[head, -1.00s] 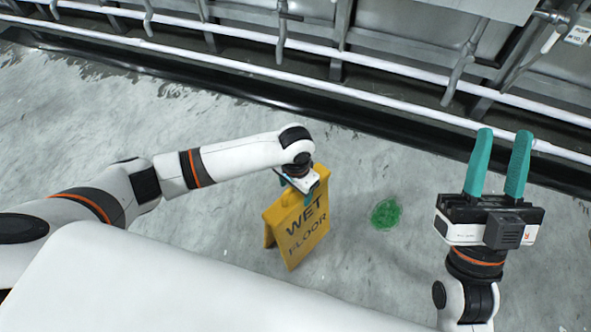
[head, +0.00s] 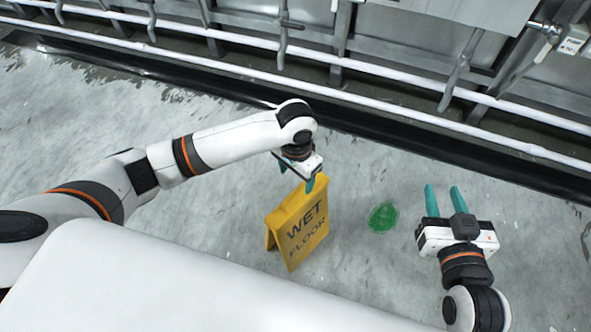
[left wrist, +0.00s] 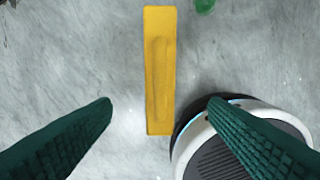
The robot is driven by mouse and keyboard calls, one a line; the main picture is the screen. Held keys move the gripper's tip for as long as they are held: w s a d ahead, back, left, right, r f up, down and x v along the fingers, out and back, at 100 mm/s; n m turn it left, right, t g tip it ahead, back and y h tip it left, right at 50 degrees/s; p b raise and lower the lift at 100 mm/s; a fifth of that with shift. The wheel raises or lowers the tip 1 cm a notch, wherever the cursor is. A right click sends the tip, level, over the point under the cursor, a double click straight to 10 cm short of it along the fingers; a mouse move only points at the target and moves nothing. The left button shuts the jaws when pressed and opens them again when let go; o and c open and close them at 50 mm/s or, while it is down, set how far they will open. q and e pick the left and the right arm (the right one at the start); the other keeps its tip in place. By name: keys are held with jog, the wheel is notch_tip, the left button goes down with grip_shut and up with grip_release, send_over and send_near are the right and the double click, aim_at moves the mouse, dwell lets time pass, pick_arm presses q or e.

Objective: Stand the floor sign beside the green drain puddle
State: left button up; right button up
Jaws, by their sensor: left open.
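The yellow floor sign (head: 305,222), lettered "WET FLOOR", stands upright on the grey floor with its legs apart. The green puddle (head: 383,216) lies to its right, with a short gap of bare floor between them. My left gripper (head: 298,180) is just above the sign's top edge, open and empty. In the left wrist view the sign's top (left wrist: 160,70) shows from above between the two spread fingers, clear of both. A bit of the puddle (left wrist: 205,5) shows at that view's top edge. My right gripper (head: 445,200) is open and empty, right of the puddle.
White pipes (head: 400,112) and metal framework run along the back, with a dark gutter (head: 370,146) in front of them. The floor around the sign and puddle is clear. My own rounded base shows at lower right in the left wrist view.

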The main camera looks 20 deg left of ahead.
pick_arm(q)
jog(key=s+d+r+t+h, duration=0.2)
jog(key=d+t+h, duration=0.1)
jog(key=d, duration=0.3)
jog(key=s+d+r+t+h, duration=0.1)
jog(key=d+r+t+h, duration=0.15)
jog(key=d+h, duration=0.2)
jog(key=s+a+r+n+t+y, duration=0.2)
jog(key=a+r+t+y, duration=0.2)
jog(key=a+r+t, duration=0.5)
jog(key=a+r, duration=0.1)
jog(key=a, duration=0.2)
jog(key=shift+s+a+r, duration=0.15)
jog(key=shift+s+a, duration=0.05)
